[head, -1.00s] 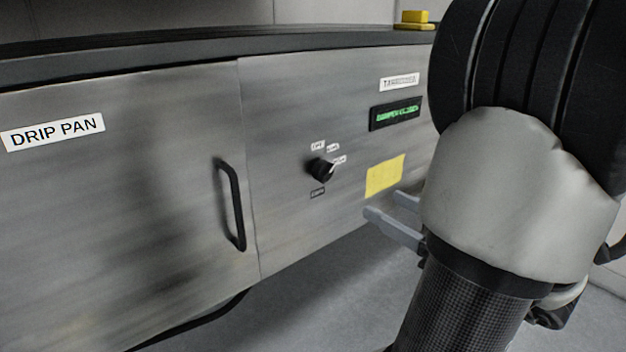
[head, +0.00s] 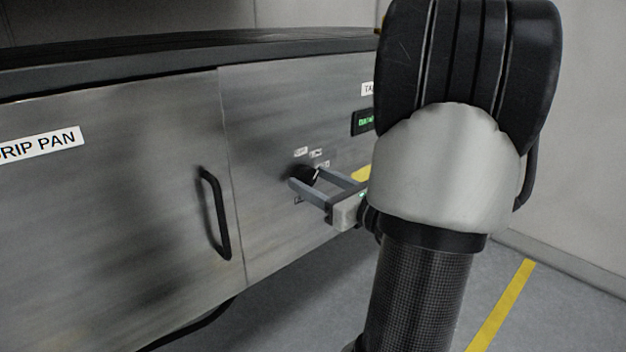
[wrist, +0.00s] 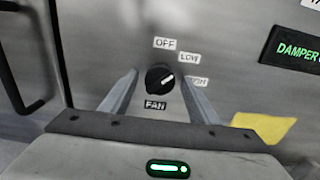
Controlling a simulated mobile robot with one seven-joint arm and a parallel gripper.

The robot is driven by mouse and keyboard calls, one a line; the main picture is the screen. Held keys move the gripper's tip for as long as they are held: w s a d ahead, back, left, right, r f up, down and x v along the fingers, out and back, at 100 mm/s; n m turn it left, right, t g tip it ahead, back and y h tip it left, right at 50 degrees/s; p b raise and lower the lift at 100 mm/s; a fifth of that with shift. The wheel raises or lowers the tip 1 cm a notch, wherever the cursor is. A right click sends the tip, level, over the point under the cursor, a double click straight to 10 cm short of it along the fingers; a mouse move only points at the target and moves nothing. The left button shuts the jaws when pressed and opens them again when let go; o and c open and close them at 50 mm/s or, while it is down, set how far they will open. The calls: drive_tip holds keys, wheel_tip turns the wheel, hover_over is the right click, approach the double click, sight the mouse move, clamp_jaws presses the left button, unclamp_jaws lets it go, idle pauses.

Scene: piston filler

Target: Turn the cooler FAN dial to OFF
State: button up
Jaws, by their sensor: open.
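The black FAN dial (wrist: 159,79) sits on the grey metal panel, with its label FAN below it in the wrist view. Labels OFF (wrist: 165,43), LOW (wrist: 189,58) and a partly hidden one ending in "GH" (wrist: 199,82) lie around its top and right. The white pointer mark on the dial points right and slightly up, between LOW and the partly hidden label. My gripper (wrist: 158,84) is open, with one finger on each side of the dial in the picture. In the head view the dial (head: 304,174) shows just beyond the fingertips of my gripper (head: 309,182); contact cannot be told.
A display reading DAMPER (wrist: 293,48) and a yellow note (wrist: 264,126) are right of the dial. A black door handle (head: 215,212) stands out on the DRIP PAN door (head: 110,210) to the left. My arm hides the panel's right part in the head view.

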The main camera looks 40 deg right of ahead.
drive_tip(key=shift+w, duration=0.25)
drive_tip(key=c, duration=1)
drive_tip(key=shift+c, duration=0.2)
